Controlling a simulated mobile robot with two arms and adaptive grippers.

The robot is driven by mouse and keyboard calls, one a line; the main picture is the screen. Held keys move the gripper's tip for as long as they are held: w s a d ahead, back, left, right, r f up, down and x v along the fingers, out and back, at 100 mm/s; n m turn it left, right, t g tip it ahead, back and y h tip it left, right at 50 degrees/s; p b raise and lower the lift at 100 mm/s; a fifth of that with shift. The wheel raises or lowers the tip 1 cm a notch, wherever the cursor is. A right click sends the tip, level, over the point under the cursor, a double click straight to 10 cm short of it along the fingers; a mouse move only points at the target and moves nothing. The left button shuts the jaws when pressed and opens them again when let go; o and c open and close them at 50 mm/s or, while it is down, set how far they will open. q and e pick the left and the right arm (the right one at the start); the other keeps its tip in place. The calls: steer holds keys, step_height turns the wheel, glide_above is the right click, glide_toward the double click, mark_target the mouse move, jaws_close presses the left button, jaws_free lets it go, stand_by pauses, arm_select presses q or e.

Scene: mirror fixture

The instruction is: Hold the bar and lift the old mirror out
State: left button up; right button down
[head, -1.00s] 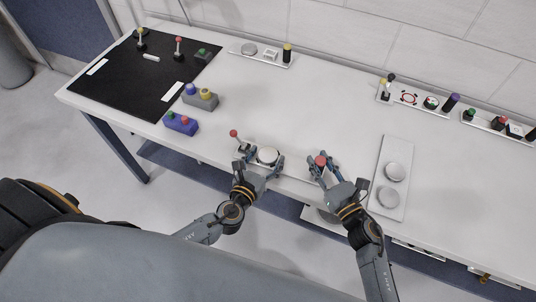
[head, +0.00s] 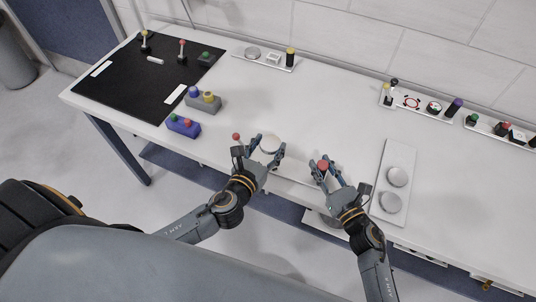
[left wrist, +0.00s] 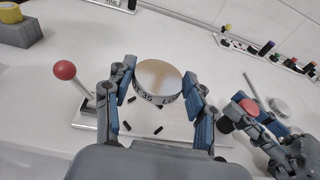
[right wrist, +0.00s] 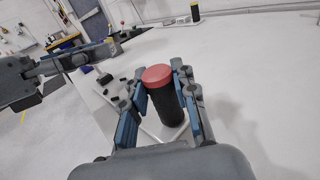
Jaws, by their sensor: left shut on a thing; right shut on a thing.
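The old mirror is a round disc with a pale, shiny face (left wrist: 160,78) and a lettered rim; in the head view (head: 270,145) it sits between the fingers of my left gripper (head: 268,153). My left gripper is shut on it and holds it above the fixture plate (left wrist: 172,126), where small black pegs show beneath it. The bar is a black upright cylinder (right wrist: 166,106) with a red cap, standing at the right end of the fixture. My right gripper (head: 325,174) is shut around it; in the head view mainly the red cap (head: 323,165) shows.
A red-knobbed lever (left wrist: 65,71) stands at the fixture's left end, close to my left fingers. A white tray with two discs (head: 399,155) lies to the right. Blue and grey button boxes (head: 184,126) are at left. The middle of the table behind is clear.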

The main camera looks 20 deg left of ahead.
mark_target(268, 147)
arm_select(q)
steer(key=shift+r, duration=3.85)
arm_select(e)
steer(key=c, duration=1)
jaws_free()
steer(key=v, duration=1.2)
